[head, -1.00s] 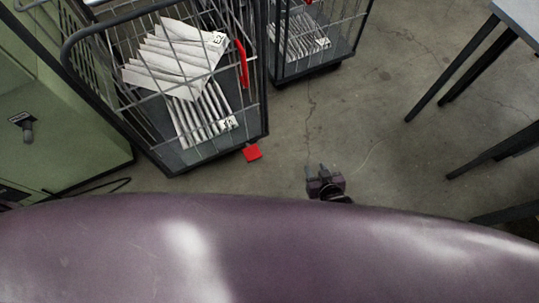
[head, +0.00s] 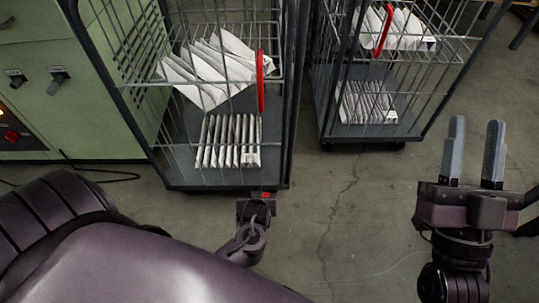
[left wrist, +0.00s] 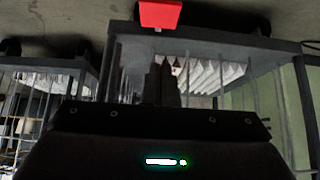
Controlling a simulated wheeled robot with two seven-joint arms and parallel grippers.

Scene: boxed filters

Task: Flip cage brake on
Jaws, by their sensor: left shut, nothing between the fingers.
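The nearer wire cage (head: 225,187) stands at left centre in the head view, its dark base low over the floor. Its red brake pedal (head: 266,194) shows only as a sliver at the base's front right, mostly hidden by my left gripper (head: 256,204). In the left wrist view the red pedal (left wrist: 160,14) is a flat tab at the top, sticking out from the dark base edge (left wrist: 215,38). My left gripper's fingers (left wrist: 162,80) are together and empty, below the pedal in that picture with a gap. My right gripper (head: 475,135) is open and empty, far right.
A second cage (head: 365,133) with white packets stands to the right, a narrow gap between. A green cabinet (head: 60,110) is at left, with a dark cable (head: 100,175) on the floor. Concrete floor (head: 340,220) is clear in front of the cages.

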